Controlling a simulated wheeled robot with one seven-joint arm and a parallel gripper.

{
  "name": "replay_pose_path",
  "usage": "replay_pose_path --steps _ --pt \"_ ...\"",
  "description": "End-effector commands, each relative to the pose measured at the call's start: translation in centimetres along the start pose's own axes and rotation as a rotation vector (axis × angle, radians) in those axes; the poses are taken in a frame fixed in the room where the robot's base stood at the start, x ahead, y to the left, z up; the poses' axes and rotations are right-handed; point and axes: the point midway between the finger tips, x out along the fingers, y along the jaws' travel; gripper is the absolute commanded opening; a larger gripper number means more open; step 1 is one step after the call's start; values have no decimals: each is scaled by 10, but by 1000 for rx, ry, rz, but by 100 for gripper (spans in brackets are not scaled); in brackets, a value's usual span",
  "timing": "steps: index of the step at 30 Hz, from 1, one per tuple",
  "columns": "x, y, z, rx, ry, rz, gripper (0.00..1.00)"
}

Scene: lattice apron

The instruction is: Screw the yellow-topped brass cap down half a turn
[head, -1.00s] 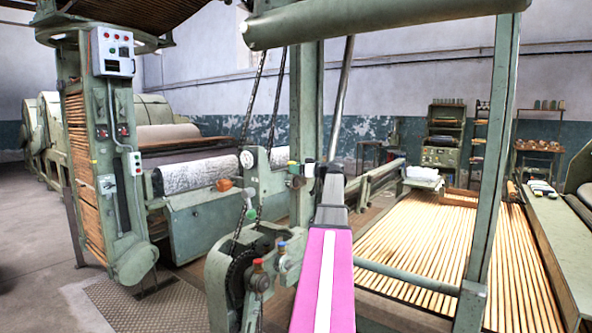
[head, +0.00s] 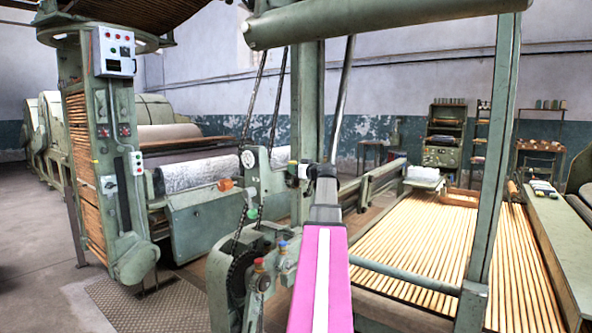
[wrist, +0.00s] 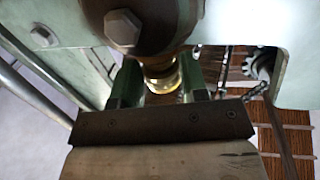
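The brass cap (wrist: 161,84) shows in the wrist view as a shiny gold-yellow ring and disc below a larger dark brass body (wrist: 150,25). My gripper (wrist: 164,76) has its two green fingers apart, one on each side of the cap. The fingers look open, with no clear grip on the cap; a small gap is hard to judge. In the head view my pink arm reaches up to the green machine frame, and my wrist hides the cap.
A hex bolt (wrist: 122,28) sits close above the fingers. Green frame plates flank the gripper. In the head view, red-topped (head: 259,263) and blue-topped (head: 283,247) fittings stand lower left of my wrist, beside a chain and sprocket. Wooden slats (head: 425,240) lie to the right.

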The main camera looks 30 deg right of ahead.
Motion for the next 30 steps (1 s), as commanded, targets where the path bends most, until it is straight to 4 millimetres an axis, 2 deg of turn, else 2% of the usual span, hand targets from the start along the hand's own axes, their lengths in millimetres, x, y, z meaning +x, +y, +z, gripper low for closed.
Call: replay_pose_path --steps 1,2,10,14,17,24,30 --pt "0 0 0 0 0 0 56" --pt "0 0 0 0 0 0 65" --pt "0 0 0 0 0 -1 65" --pt "-7 -1 0 0 0 -1 65" --pt "-21 -1 0 0 0 0 65" --pt "-67 -1 0 0 1 2 65" --pt "-96 -1 0 0 1 0 65"
